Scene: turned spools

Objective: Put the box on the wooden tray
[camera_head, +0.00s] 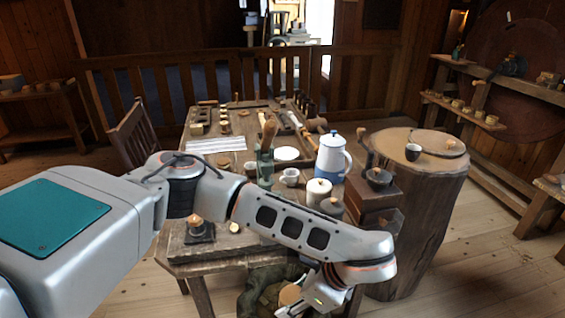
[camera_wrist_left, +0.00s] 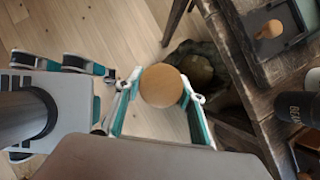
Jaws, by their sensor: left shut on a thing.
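A small round tan wooden box (camera_wrist_left: 161,86) shows its flat round top between the teal fingers of my left gripper (camera_wrist_left: 158,92) in the left wrist view. The gripper is shut on it. In the head view the box (camera_head: 290,295) is at the bottom edge, partly hidden by my left gripper (camera_head: 305,300), in front of the table's near edge. A round, flat wooden piece (camera_head: 438,144), which looks like the wooden tray, lies on the tree-stump stand at the right, well away from the gripper.
A dark cup (camera_head: 413,152) stands beside the round piece on the stump (camera_head: 420,200). The table (camera_head: 215,249) is crowded, with a white and blue pot (camera_head: 332,160), a mug (camera_head: 290,177) and a lidded jar (camera_head: 318,192). A dark sack-like bundle (camera_head: 258,292) is below the table edge.

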